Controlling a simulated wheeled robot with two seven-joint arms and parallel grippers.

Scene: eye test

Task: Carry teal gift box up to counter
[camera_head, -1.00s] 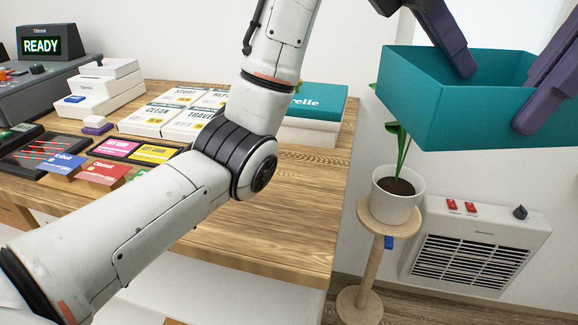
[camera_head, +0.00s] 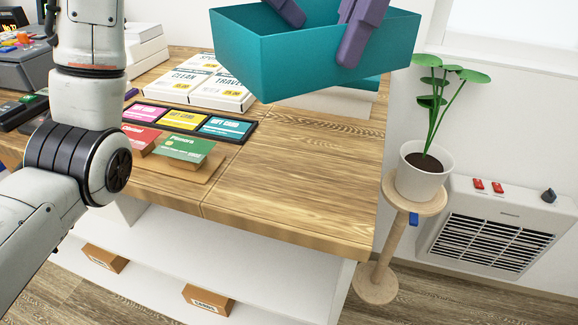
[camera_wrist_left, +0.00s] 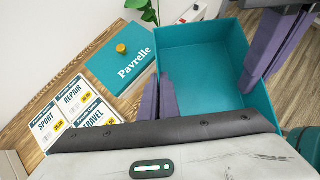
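The teal gift box (camera_head: 270,60), open at the top, is held in the air at the top of the head view, in front of the counter's back right part. In the left wrist view the empty inside of the box (camera_wrist_left: 205,65) shows. My left gripper (camera_head: 290,12) has one finger inside it; in the wrist view its fingers (camera_wrist_left: 160,97) straddle the near left wall. My right gripper (camera_head: 358,35) straddles the near wall in the head view. Both look shut on the box walls. The wooden counter (camera_head: 300,190) is below, its right front part bare.
A teal-lidded Pavrelle box (camera_wrist_left: 122,58) lies on the counter behind the held box, beside flat white boxes (camera_head: 190,82). Gift cards (camera_head: 185,147) stand at the front. A potted plant (camera_head: 424,170) on a stand and a heater (camera_head: 495,225) are right of the counter.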

